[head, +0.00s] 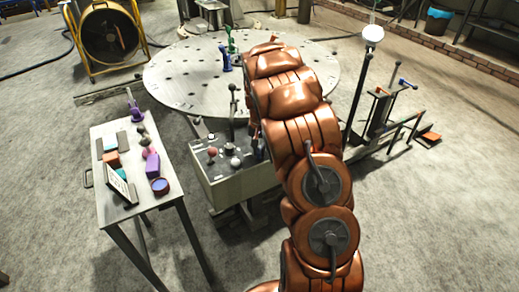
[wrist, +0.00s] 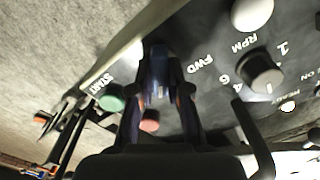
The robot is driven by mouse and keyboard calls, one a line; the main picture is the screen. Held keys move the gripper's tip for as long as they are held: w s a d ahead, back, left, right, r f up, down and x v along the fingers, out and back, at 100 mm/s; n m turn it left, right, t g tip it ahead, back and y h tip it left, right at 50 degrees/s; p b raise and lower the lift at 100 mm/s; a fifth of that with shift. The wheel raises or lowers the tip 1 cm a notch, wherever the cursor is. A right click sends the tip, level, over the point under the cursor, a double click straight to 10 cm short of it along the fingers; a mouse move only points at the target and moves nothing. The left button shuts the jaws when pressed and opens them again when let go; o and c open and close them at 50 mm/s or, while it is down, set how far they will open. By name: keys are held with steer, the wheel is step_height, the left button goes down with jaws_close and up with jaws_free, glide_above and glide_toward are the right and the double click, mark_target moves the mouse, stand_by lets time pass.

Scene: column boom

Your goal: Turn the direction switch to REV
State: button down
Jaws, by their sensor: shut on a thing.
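The control box (head: 232,186) stands left of my arm in the head view. In the wrist view its dark panel (wrist: 218,88) fills the right side, tilted in the picture. My gripper (wrist: 160,92) is at the panel, its fingers closed around a dark blue part (wrist: 156,70) that appears to be the direction switch. The FWD label (wrist: 200,64) is just right of the fingers. I cannot see a REV label or read the switch's pointer. In the head view my arm hides the gripper and the switch.
A green button (wrist: 112,98) by START and a red button (wrist: 149,122) are close to the fingers. A numbered dark knob (wrist: 260,74) and a white ball knob (wrist: 252,12) are to the right. A cluttered side table (head: 142,205) stands left of the box; a round perforated table (head: 180,75) is behind.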

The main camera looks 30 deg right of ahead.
mark_target(260, 149)
steer(key=c, duration=1.1)
jaws_free()
step_height(260, 149, up, 12)
